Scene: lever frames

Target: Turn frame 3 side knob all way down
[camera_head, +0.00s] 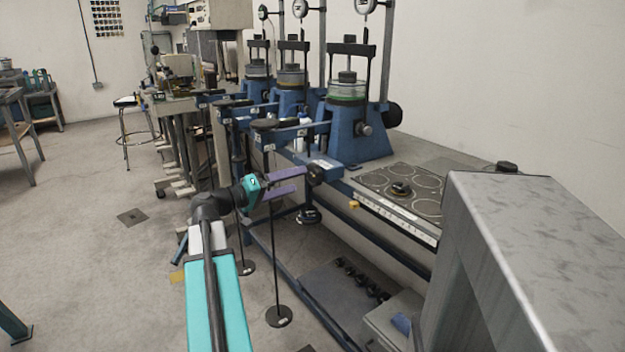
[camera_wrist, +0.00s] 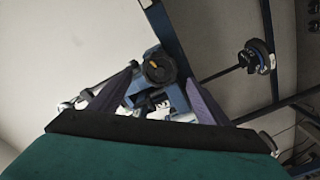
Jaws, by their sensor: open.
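Three blue lever frames stand in a row along the bench; the nearest frame (camera_head: 358,135) is the one by my gripper. I cannot read a frame number on it. A dark round knob (camera_head: 315,175) is at the near end of its blue arm. My gripper (camera_head: 301,179), with purple fingers, is open and points at this knob, its fingertips just short of or beside it. In the wrist view the knob (camera_wrist: 159,67) shows between the tips of my gripper (camera_wrist: 160,75). I cannot tell whether either finger touches it.
Hanging rods with black weights (camera_head: 278,316) are below and near my arm. A black panel with round outlines (camera_head: 402,190) lies on the bench at right. A grey box-like surface (camera_head: 535,250) fills the right foreground. The floor at left is open, with a stool (camera_head: 126,102) farther back.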

